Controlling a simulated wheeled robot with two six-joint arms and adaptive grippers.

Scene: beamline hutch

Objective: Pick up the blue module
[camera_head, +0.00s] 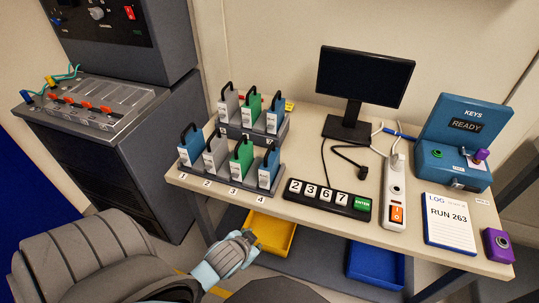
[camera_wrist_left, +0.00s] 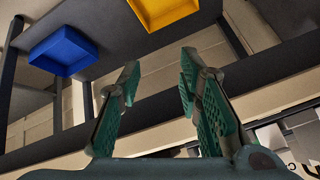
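Three blue modules with black handles stand upright in the two-row rack: one above label 1 (camera_head: 190,147), one above label 4 (camera_head: 268,170), one at the right of the back row (camera_head: 274,114). Grey modules (camera_head: 215,153) and green modules (camera_head: 241,159) stand between and beside them. My left gripper (camera_head: 249,238) is below and in front of the table edge, apart from the rack. In the left wrist view its two fingers (camera_wrist_left: 160,85) are spread with nothing between them. No module shows in that view. My right gripper is not in view.
The table holds a keypad (camera_head: 325,198), a power strip (camera_head: 395,195), a monitor (camera_head: 362,77), a key box (camera_head: 455,160) and a log sheet (camera_head: 449,222). A yellow bin (camera_head: 268,233) and a blue bin (camera_head: 376,266) sit below. A grey cabinet (camera_head: 150,140) stands left.

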